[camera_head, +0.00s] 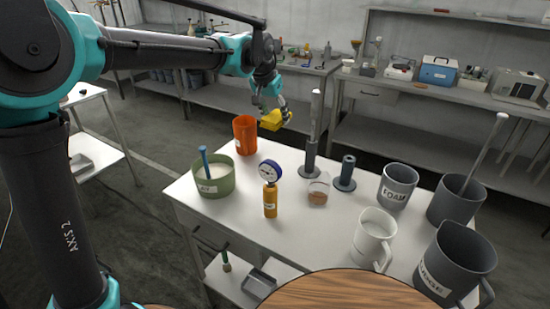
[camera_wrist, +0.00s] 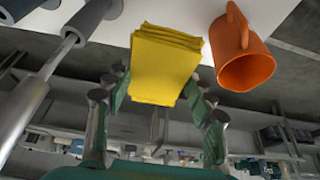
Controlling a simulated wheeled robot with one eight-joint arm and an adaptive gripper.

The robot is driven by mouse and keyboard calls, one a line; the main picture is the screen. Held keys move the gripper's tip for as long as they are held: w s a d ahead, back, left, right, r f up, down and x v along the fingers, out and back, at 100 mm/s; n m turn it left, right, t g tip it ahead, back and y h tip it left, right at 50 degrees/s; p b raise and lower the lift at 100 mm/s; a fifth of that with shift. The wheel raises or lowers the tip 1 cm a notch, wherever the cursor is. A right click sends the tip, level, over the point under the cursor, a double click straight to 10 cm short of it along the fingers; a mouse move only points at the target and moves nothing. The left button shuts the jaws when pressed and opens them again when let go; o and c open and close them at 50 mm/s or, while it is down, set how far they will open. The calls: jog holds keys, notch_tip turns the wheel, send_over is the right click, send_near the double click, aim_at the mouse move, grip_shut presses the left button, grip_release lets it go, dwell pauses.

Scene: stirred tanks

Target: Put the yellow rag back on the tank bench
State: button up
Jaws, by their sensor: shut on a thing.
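The yellow rag (camera_head: 275,120) is a folded stack of cloth, held in my gripper (camera_head: 273,112) above the far edge of the white table. In the wrist view the rag (camera_wrist: 165,62) sits between the two fingers of my gripper (camera_wrist: 158,105), which are shut on it. The white table (camera_head: 320,245) holds several vessels and tools, and nothing in view names it as the tank bench. An orange mug (camera_head: 245,135) stands at its far left corner, just left of and below the rag. The mug also shows in the wrist view (camera_wrist: 243,55), right of the rag.
On the table are a green tub (camera_head: 213,180), a yellow-bodied gauge (camera_head: 270,190), a clear beaker (camera_head: 318,190), dark stands (camera_head: 345,173), a FOAM pot (camera_head: 397,185) and a white jug (camera_head: 373,240). A round wooden top (camera_head: 345,290) is nearest. The table's front middle is clear.

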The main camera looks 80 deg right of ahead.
aim_at(277, 161)
notch_tip(277, 161, down, 16)
jog(key=shift+f, duration=0.1)
dwell(0.4)
jog(key=o, duration=1)
